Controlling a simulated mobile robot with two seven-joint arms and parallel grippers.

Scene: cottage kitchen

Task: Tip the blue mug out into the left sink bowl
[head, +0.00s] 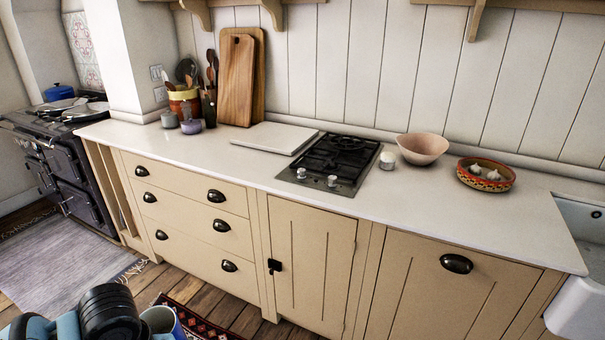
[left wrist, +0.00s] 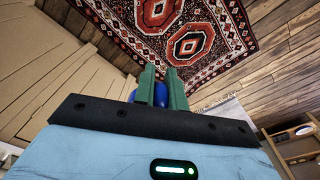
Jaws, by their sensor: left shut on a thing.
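The blue mug (head: 163,322) shows at the bottom edge of the head view, beside my left arm. Its pale inside shows at the top and its lower part is cut off by the frame. In the left wrist view my left gripper (left wrist: 161,84) has its two green fingers shut on the mug, whose blue side (left wrist: 160,96) shows between and beside them. What the mug holds cannot be seen. A white sink (head: 590,222) is cut off at the right edge of the head view; its bowls cannot be told apart. My right gripper is not in view.
The worktop (head: 330,208) carries a hob (head: 330,165), a pink bowl (head: 422,149), a patterned dish with garlic (head: 485,182), a white board (head: 275,138) and utensil pots (head: 184,103). Cream cupboards (head: 310,255) stand below it. A patterned rug (left wrist: 185,40) lies on the floor.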

